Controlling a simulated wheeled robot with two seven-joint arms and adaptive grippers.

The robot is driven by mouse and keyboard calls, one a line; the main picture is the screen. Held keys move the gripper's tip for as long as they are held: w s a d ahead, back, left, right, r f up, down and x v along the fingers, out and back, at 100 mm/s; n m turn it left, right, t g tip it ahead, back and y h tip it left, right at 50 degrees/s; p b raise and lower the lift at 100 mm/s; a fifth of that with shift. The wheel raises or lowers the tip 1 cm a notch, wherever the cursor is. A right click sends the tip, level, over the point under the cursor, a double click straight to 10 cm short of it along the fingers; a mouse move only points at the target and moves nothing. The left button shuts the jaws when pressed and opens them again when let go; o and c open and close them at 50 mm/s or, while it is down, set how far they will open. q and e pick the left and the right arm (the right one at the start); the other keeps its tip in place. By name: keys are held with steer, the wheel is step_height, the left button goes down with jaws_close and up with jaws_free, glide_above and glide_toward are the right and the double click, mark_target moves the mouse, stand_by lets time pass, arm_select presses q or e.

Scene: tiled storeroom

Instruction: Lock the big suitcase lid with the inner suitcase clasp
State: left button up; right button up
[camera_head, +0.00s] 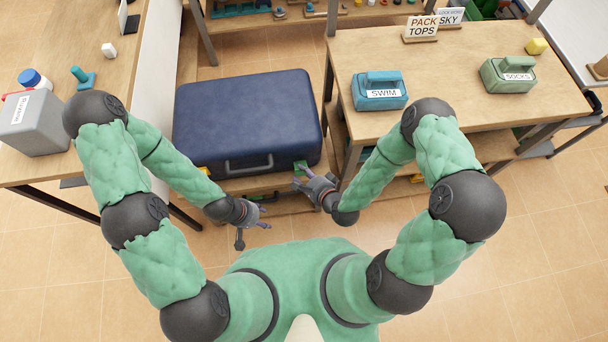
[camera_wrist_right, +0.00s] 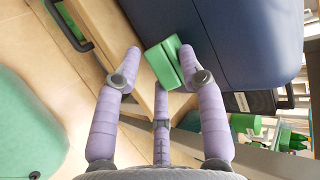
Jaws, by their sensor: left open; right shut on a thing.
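The big dark blue suitcase (camera_head: 247,115) lies flat with its lid down. Its handle (camera_head: 248,164) is at the middle of the near side. A green clasp (camera_head: 301,166) sits at the right end of that side; it also shows in the right wrist view (camera_wrist_right: 160,66). My right gripper (camera_head: 304,177) is at this clasp, its purple fingers (camera_wrist_right: 161,68) shut on it. A yellow piece (camera_head: 203,171) shows at the left end of the near side, partly behind my left arm. My left gripper (camera_head: 265,213) is open and empty, in front of the suitcase and below the handle.
A wooden table at right (camera_head: 455,110) holds a blue SWIM box (camera_head: 380,92) and a green SOCKS box (camera_head: 508,75). A table at left (camera_head: 22,170) holds a grey container (camera_head: 33,125). Tiled floor (camera_head: 540,235) is open at the lower right.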

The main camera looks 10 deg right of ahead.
stand_by(0.6)
steer(key=shift+r+g+p, duration=0.35)
steer(key=shift+g+p, duration=0.05)
steer(key=shift+p, duration=0.55)
steer(key=r+g+p, duration=0.1)
steer(key=p, duration=0.2)
steer(key=w+r+g+p, duration=0.1)
steer(key=g+p, duration=0.1)
steer(key=p, duration=0.1)
steer(key=shift+m+h, duration=0.3)
steer(key=shift+m, duration=0.1)
steer(key=shift+w+r+g+p, duration=0.35)
steer(key=shift+g+p, duration=0.45)
steer(key=shift+p, duration=0.45)
steer(key=shift+w+r+m+g+p, duration=0.15)
steer(key=shift+m+g+p, duration=0.15)
steer(key=shift+g+p, duration=0.3)
